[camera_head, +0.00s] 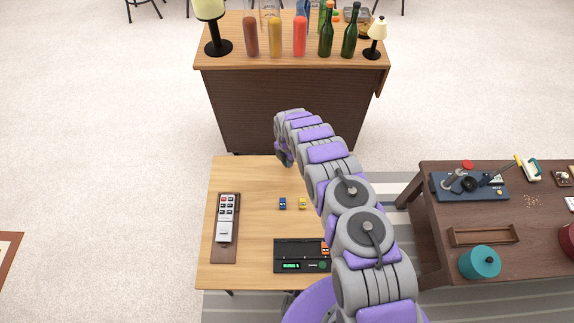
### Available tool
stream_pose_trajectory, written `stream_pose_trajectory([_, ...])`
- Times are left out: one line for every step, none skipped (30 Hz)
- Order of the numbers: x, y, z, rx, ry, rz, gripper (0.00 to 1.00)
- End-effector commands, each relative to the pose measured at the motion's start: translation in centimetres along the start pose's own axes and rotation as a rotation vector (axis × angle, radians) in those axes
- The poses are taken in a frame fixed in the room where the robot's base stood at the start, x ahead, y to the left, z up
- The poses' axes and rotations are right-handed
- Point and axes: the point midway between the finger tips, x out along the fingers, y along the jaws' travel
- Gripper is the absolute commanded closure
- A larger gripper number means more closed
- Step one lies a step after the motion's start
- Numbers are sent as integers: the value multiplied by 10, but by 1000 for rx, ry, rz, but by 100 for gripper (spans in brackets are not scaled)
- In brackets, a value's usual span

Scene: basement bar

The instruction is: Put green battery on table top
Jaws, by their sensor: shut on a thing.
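My gripper (287,161) points down over the far edge of the light wooden table (250,175), seen from behind and small. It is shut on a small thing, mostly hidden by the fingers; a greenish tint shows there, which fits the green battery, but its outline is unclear. No green battery shows lying elsewhere. A blue battery (282,203) and a yellow battery (303,203) lie on the table top, nearer me than the gripper. A black charger (288,250) with a lit green display sits at the near edge, its right end partly behind my arm.
A remote on a brown tray (226,250) lies at the table's left. A bar counter (290,110) with bottles and lamps stands beyond. A dark table (520,235) with a teal pot (480,262) stands right. The table's left middle is bare.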

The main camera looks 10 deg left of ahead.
Motion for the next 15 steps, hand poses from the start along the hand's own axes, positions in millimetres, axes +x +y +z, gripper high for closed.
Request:
stream_pose_trajectory([13,0,-3,-3,2,-3,100])
stream_pose_trajectory([18,0,-4,-2,2,-4,100])
stream_pose_trajectory([25,-1,-3,-1,2,-5,100])
stream_pose_trajectory([29,-1,-3,-1,3,-5,100])
stream_pose_trajectory([32,-2,-3,-1,3,-6,100])
stream_pose_trajectory([33,-2,-4,-2,3,-5,100])
stream_pose_trajectory([34,-2,-3,-2,3,-5,100])
stream_pose_trajectory([33,-2,-3,-2,3,-5,100])
stream_pose_trajectory([32,-2,-3,-2,3,-4,100])
stream_pose_trajectory([31,-2,-2,-2,4,-4,100])
stream_pose_trajectory([31,-3,-2,-2,4,-3,100])
stream_pose_trajectory([31,-3,-2,-2,5,-3,100])
stream_pose_trajectory([31,-3,-2,-1,5,-2,100])
stream_pose_trajectory([31,-4,-1,-1,5,-2,100])
stream_pose_trajectory([32,-4,-1,-1,5,-2,100])
